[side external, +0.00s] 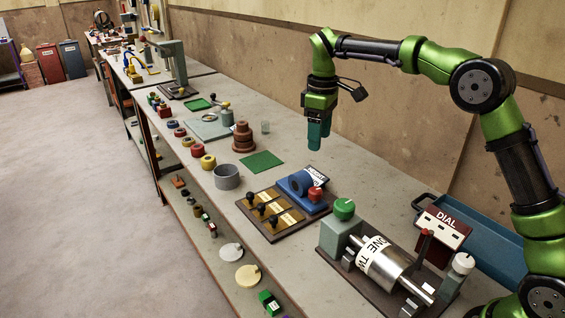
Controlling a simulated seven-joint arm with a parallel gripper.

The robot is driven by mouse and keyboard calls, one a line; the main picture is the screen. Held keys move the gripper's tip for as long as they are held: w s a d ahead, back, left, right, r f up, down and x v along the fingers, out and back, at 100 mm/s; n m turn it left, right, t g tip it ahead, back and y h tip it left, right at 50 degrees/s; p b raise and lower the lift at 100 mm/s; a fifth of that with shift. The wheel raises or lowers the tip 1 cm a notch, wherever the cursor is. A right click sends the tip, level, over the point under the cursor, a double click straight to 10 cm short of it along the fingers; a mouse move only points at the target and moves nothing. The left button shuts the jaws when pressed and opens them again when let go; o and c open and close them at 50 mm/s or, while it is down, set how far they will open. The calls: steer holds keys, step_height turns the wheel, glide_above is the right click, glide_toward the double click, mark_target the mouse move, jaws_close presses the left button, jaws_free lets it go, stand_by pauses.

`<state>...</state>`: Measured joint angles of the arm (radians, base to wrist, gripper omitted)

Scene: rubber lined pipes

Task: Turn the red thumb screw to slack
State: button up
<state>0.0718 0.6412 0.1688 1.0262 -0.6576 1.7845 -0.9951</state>
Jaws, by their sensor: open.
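My gripper (318,146) is open, with teal fingers pointing down. It hangs above the bench, behind the board and well clear of the knob. Nothing shows between the fingers, though the gap is hard to see from here.
Black-handled brass plates (272,210) fill the board's front. A green mat (261,160) lies clear at left.

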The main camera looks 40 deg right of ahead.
steer(key=shift+r, duration=0.4)
steer(key=m, duration=1.1)
glide_toward(315, 189)
step_height(315, 189, down, 10)
steer(key=shift+s+r, duration=0.1)
steer(key=shift+r, duration=0.15)
